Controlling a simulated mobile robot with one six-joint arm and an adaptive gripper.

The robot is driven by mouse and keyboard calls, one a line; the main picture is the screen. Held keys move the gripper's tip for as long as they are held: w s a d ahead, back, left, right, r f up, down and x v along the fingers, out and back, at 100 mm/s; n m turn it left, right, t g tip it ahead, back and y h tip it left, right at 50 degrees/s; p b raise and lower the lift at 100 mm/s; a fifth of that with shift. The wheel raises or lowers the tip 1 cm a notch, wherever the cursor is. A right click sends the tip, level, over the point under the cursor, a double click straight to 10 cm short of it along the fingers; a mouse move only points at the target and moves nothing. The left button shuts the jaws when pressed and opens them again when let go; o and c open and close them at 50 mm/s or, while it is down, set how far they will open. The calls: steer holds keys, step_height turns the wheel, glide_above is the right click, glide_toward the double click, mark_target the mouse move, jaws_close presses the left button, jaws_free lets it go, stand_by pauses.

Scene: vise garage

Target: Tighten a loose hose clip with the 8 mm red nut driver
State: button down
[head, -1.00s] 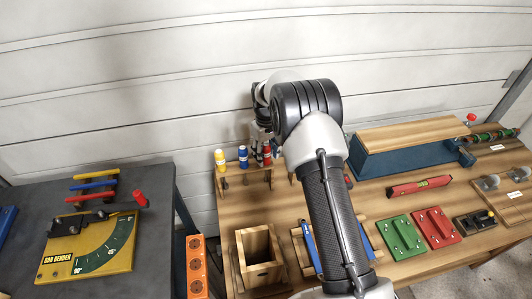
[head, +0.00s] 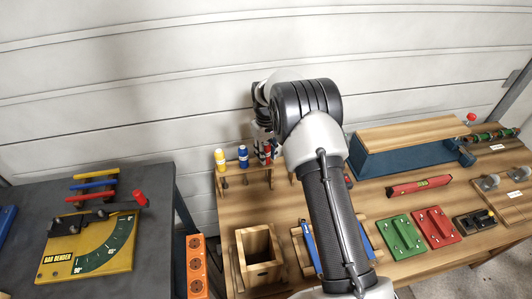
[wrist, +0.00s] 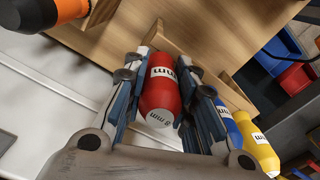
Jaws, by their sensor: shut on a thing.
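The red nut driver (wrist: 161,92) has a white band and an "8 mm" mark on its handle end. It sits between the two fingers of my gripper (wrist: 164,110), which is shut on its handle. In the head view the red driver (head: 267,154) stands in the wooden rack (head: 257,174), with my gripper (head: 259,130) at it, partly hidden by my arm. A dark green hose-like piece (head: 490,137) lies at the far right of the bench. I cannot make out a hose clip on it.
Blue (head: 243,157) and yellow (head: 220,160) drivers stand left of the red one, close to my gripper in the wrist view. An orange-handled tool (wrist: 68,10) is on its other side.

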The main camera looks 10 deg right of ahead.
steer(key=shift+r+p, duration=4.3)
steer(key=shift+r, duration=2.9)
steer(key=c, duration=1.8)
jaws_free()
steer(key=c, duration=0.6)
steer(key=shift+s+f, duration=0.1)
steer(key=shift+f, duration=0.05)
